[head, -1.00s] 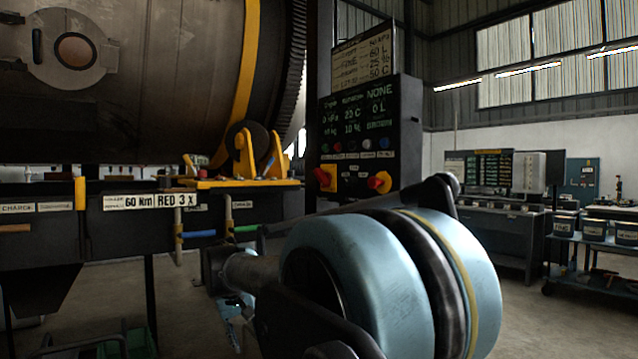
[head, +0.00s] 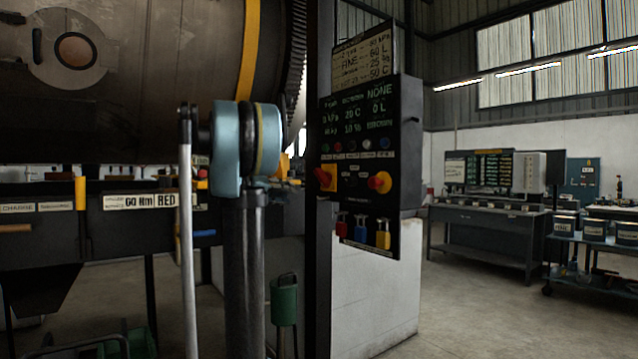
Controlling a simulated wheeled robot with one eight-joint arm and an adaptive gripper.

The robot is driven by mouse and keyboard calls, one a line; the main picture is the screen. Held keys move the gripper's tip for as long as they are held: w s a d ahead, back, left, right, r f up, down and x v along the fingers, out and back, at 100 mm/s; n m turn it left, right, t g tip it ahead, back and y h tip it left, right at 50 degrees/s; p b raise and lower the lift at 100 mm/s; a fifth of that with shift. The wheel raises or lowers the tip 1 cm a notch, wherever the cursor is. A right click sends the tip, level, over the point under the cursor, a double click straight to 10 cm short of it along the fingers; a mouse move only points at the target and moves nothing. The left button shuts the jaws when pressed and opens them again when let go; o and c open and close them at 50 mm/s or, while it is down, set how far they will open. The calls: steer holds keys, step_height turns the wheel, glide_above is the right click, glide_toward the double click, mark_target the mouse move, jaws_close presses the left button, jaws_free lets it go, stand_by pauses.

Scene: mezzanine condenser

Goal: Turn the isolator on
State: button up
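The black control panel (head: 352,150) stands right of the drum. On its lower face, at left, a red knob on a yellow plate (head: 325,177) looks like the isolator switch; its exact angle is too small to read. To its right is a second red knob (head: 379,182) on yellow, possibly a stop button. My gripper is not in view. Links of my arm, blue and black, stand in front, left of the panel, and do not cover these two knobs.
Red (head: 341,226), blue (head: 361,229) and yellow (head: 383,234) lock-like items hang below the knobs. A large drum (head: 130,80) fills the upper left. A low pale wall (head: 375,300) is under the panel. A workbench (head: 485,235) stands back right; open floor lies before it.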

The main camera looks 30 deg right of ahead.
mark_target(319, 178)
steer(key=w+d+r+h, duration=0.2)
steer(key=w+d+r, duration=0.1)
steer(key=w+r, duration=0.2)
steer(key=shift+m, duration=0.3)
steer(key=d, duration=0.5)
steer(key=w+d, duration=0.1)
steer(key=d, duration=1.1)
steer(key=shift+w, duration=0.35)
jaws_close()
